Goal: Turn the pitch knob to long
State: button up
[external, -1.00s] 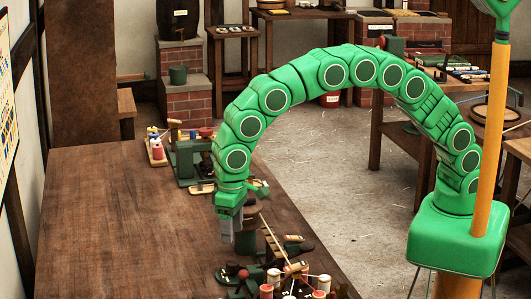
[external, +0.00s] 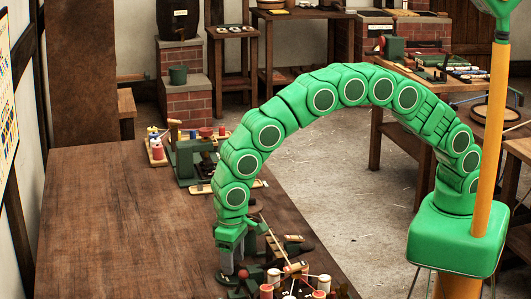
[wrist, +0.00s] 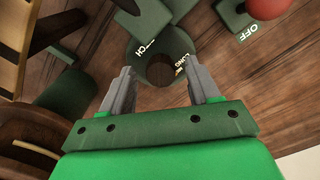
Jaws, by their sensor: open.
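The pitch knob (wrist: 161,71) shows in the wrist view as a dark round piece on a green plate lettered PITCH and LONG. My gripper (wrist: 160,68) is open, with one grey finger to each side of the knob and nothing held. I cannot tell whether the fingers touch it or how far above it they are. The knob's pointer is not clear, so its setting cannot be read. In the external view my gripper (external: 231,264) points down low over the bench, just left of the rope machine; the knob is not clearly distinguishable there.
A red ball (wrist: 268,6) sits near an OFF label at the upper right of the wrist view. Spools (external: 285,284) stand right of my gripper. A green machine (external: 190,163) stands farther back on the bench (external: 110,215), whose left part is bare.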

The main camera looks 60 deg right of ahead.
jog(key=c, duration=1)
jog(key=shift+c, duration=0.2)
jog(key=n, duration=0.4)
jog(key=shift+d+n, duration=0.1)
jog(key=shift+n, duration=2.2)
jog(key=shift+d, duration=0.1)
jog(key=o, duration=1)
jog(key=shift+o, duration=0.2)
